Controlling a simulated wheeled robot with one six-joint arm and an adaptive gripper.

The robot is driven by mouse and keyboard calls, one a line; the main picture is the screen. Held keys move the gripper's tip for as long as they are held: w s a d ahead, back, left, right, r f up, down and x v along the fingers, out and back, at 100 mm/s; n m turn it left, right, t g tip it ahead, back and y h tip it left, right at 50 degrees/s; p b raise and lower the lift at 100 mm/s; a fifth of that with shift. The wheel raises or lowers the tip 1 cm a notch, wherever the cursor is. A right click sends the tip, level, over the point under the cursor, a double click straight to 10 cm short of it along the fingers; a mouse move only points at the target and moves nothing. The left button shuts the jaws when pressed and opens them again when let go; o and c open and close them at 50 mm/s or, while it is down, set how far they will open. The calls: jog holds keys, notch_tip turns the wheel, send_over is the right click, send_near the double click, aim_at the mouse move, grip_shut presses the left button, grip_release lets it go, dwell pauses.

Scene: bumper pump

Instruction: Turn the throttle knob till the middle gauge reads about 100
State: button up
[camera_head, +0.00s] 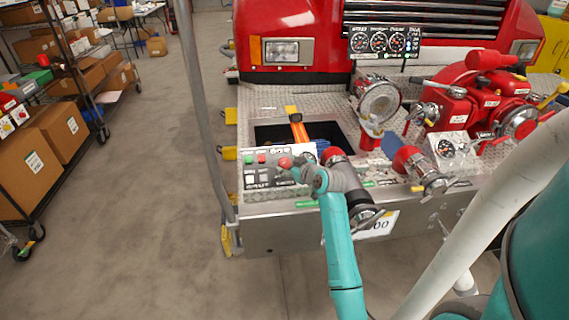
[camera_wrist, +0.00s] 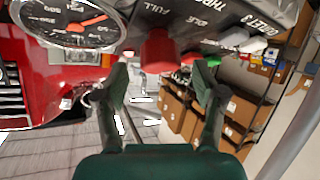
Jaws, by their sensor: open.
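The red throttle knob (camera_wrist: 158,50) sticks out of a dark panel in the wrist view, with "FULL" and "IDLE" lettering beside it. In the head view a red knob (camera_head: 285,162) shows on the control panel at the tip of my arm. My gripper (camera_wrist: 163,78) is open, one finger on each side of the space just below the knob. The knob sits at the fingertips, with no clear contact visible. The middle gauge (camera_head: 378,41) is in the dark cluster at the top; its reading is too small to tell. A large dial (camera_wrist: 75,22) fills the upper left of the wrist view.
The control panel (camera_head: 258,182) also carries green, red and white buttons. Red pump parts (camera_head: 490,95) and metal-capped outlets crowd the right of the bumper. An open recess with orange and blue hoses lies behind the panel. Shelves with boxes (camera_head: 60,132) stand left, across clear floor.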

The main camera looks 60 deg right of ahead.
aim_at(286, 164)
jog(key=shift+x, duration=1.85)
jog(key=shift+a, duration=0.1)
jog(key=c, duration=1.2)
